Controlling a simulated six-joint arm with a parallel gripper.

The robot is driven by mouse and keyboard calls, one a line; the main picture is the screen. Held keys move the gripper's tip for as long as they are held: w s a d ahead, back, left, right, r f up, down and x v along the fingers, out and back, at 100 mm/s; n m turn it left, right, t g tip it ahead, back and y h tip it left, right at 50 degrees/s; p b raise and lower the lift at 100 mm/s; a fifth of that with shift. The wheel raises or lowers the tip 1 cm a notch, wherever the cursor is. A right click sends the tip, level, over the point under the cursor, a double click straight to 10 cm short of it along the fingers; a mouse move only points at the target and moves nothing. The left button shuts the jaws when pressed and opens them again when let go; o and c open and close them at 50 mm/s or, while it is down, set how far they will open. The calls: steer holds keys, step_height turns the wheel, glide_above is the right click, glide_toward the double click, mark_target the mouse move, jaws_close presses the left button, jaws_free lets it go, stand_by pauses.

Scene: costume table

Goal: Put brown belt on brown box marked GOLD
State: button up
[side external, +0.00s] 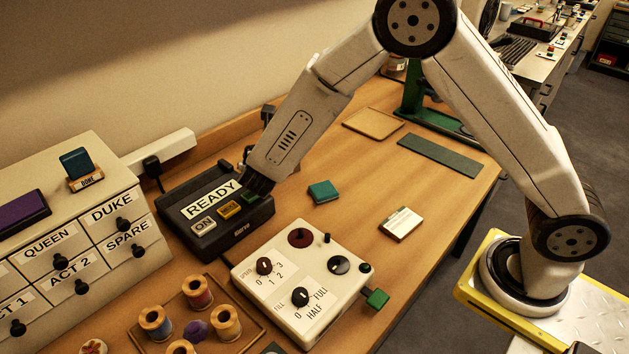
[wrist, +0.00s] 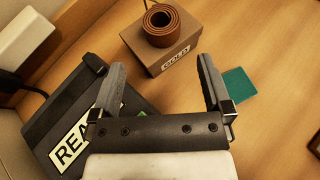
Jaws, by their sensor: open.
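The brown belt (wrist: 163,40) is a coiled roll, seen from above in the wrist view. It appears to sit on top of the brown box (wrist: 150,63), whose front carries a GOLD label. My gripper (wrist: 162,65) is open, its two fingers spread apart on the near side of the box, with nothing seen between them. In the side external view, my gripper (side external: 257,190) is low by the black READY device, and my arm hides the belt and the box.
The black READY device (side external: 240,222) is beside my gripper. A cream control box (side external: 290,275) stands in front. A teal block (side external: 323,191) lies to the right. Labelled drawers (side external: 75,245) and a spool tray (side external: 262,330) are at left. The table's right side has free room.

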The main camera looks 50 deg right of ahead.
stand_by(0.3)
steer(key=s+d+m+g+y, duration=0.2)
steer(key=s+m+g+y, duration=0.1)
steer(key=s+m, duration=0.9)
steer(key=s+d+m+g+y, duration=0.3)
steer(key=s+m+y, duration=0.3)
steer(key=s+m, duration=0.6)
steer(key=m, duration=0.3)
steer(key=shift+r+g, duration=0.2)
steer(key=shift+g, duration=0.2)
steer(key=shift+d, duration=0.1)
